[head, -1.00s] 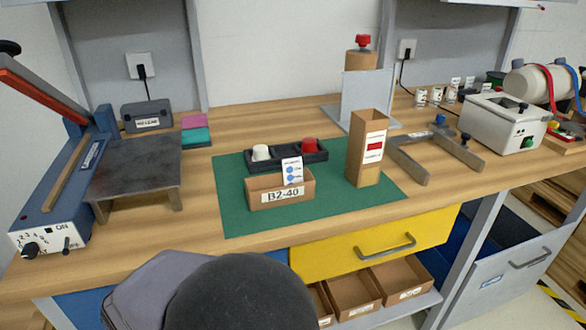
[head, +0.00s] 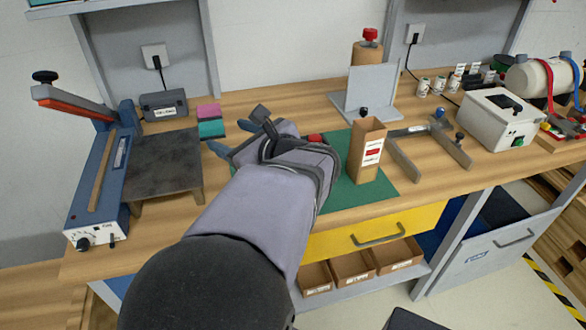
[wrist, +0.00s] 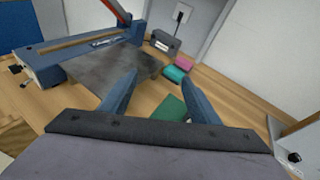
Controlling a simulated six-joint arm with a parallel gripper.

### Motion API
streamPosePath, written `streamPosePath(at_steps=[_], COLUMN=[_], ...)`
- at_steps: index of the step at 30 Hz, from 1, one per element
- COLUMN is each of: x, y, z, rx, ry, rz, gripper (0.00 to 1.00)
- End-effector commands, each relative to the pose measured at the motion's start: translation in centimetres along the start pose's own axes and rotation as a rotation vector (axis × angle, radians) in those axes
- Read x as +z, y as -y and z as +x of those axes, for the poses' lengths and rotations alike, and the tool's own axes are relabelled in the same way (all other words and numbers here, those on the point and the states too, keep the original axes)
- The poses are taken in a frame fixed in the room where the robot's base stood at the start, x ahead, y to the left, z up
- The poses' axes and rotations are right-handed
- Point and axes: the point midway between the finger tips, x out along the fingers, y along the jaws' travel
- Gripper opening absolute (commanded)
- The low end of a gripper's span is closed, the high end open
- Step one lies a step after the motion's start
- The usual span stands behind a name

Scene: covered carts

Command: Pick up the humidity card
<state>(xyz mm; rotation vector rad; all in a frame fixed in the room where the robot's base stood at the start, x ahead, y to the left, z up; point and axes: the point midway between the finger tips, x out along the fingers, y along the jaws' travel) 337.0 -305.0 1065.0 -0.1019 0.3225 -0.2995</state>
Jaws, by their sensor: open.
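The humidity card does not show in either current view; my arm covers the part of the green mat (head: 398,190) where the small labelled cardboard box stood.
A tall cardboard box (head: 366,155) stands on the mat right of my arm. A metal plate stand (head: 165,160) and a blue lever device (head: 100,195) are at left. Pink and teal blocks (head: 210,120) lie behind. A red cap (head: 315,138) shows beside my wrist.

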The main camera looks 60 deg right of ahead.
Motion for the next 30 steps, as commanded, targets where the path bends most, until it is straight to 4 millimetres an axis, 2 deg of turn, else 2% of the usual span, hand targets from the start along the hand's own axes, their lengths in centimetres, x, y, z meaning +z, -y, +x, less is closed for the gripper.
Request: streamPosePath(at_steps=[1, 2, 3, 6, 9, 19, 30], x=[0.3, -2.3, -6.0, -11.3, -14.3, -13.8, -14.1], y=[3.5, 4.7, 6.0, 8.9, 10.4, 10.4, 11.1], z=[-1.8, -2.1, -2.5, -4.6, -6.1, -5.9, -4.0], rx=[-0.106, -0.158, -0.223, -0.360, -0.441, -0.427, -0.426], ry=[0.021, 0.001, -0.047, -0.126, -0.167, -0.122, -0.123], rz=[0.084, 0.123, 0.158, 0.232, 0.282, 0.311, 0.308], gripper=[0.56, 0.56, 0.56, 0.56, 0.56, 0.56, 0.56])
